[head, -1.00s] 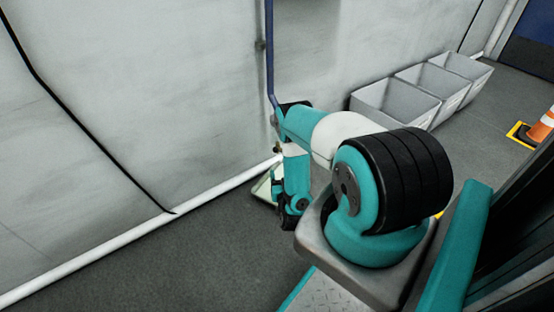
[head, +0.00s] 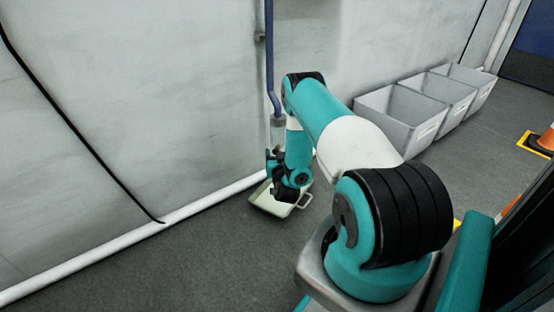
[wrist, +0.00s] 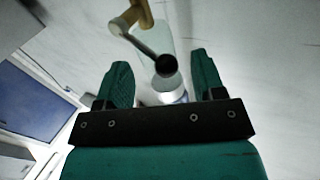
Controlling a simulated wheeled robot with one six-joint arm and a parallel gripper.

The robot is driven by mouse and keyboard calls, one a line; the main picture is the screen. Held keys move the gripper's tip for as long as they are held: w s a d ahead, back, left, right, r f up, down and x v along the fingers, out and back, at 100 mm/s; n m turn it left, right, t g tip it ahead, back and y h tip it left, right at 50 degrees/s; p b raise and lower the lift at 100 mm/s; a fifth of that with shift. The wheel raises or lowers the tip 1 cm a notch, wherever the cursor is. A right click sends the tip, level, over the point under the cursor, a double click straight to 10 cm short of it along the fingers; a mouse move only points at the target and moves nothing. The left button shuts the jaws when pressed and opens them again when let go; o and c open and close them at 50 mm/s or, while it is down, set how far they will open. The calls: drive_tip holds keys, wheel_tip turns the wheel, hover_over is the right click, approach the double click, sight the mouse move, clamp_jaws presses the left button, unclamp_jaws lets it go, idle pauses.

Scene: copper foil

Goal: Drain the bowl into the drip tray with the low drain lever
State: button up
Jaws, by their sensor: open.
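The clear bowl (head: 278,130) hangs under a blue pipe on the wall in the head view, partly hidden by my arm. In the wrist view, a brass valve (wrist: 131,17) carries the drain lever (wrist: 143,43), a thin metal rod ending in a dark round knob. My gripper (wrist: 162,72) is open, with one teal finger on each side of the knob in the picture; I see no contact. In the head view, my gripper (head: 272,160) is small and partly hidden behind my wrist. The pale drip tray (head: 268,206) lies on the floor below, partly covered by my wrist.
The grey wall with a white pipe (head: 190,212) along its foot stands close on the left. Several grey bins (head: 390,120) line the wall at the back right. An orange cone (head: 547,138) stands at the right edge. The floor at front left is clear.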

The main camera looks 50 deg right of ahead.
drive_tip(key=shift+w+d, duration=0.35)
drive_tip(key=shift+w, duration=0.05)
drive_tip(key=c, duration=0.9)
drive_tip(key=shift+s+d+r+m+p, duration=0.15)
drive_tip(key=shift+r+m+p, duration=0.3)
drive_tip(key=shift+p, duration=0.45)
drive_tip(key=shift+c, duration=0.2)
drive_tip(key=shift+d+r+m+g+y+p, duration=0.3)
drive_tip(key=shift+m+g+p, duration=0.15)
drive_tip(key=shift+p, duration=0.15)
drive_tip(key=shift+s+d+f+m, duration=0.1)
drive_tip(key=shift+d+f+m, duration=0.05)
drive_tip(key=shift+f+m, duration=0.2)
drive_tip(key=shift+m+g+y+b, duration=0.25)
drive_tip(key=shift+m+y+b, duration=0.1)
drive_tip(key=shift+y, duration=0.15)
